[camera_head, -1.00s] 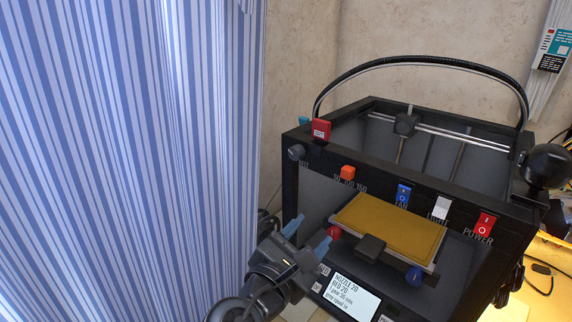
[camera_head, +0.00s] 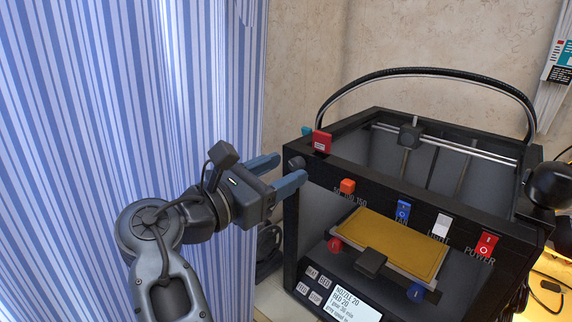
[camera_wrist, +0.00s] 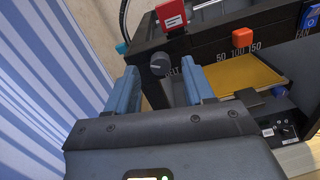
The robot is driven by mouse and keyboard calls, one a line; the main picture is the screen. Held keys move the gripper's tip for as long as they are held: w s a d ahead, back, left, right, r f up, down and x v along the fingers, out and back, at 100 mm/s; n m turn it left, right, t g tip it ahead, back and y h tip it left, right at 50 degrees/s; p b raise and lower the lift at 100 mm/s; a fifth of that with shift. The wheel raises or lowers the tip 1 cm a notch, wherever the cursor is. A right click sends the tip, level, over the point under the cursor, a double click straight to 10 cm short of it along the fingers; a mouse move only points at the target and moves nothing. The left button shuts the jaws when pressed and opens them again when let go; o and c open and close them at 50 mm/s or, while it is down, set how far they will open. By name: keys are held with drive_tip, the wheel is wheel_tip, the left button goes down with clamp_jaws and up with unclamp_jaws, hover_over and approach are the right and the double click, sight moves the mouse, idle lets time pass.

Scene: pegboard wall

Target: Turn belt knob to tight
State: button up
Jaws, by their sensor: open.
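The belt knob (camera_wrist: 159,64) is a dark grey round knob on the upper left front of the black 3D printer (camera_head: 330,160), with a partly hidden label beside it in the wrist view. In the head view the knob (camera_head: 296,163) shows between my fingertips. My gripper (camera_head: 285,170) is open, its two blue fingers pointing at the printer's upper left corner. In the wrist view my gripper (camera_wrist: 162,80) has one finger on each side of the knob's line, with the knob ahead. I cannot tell whether the fingers touch it.
A red block (camera_head: 321,142) sits on the frame just above the knob, and an orange slider (camera_head: 347,186) is to its right. Blue, white and red switches line the front. A striped curtain (camera_head: 90,120) hangs close on the left.

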drive_tip(key=shift+x, duration=0.8)
drive_tip(key=shift+c, duration=0.4)
clamp_jaws()
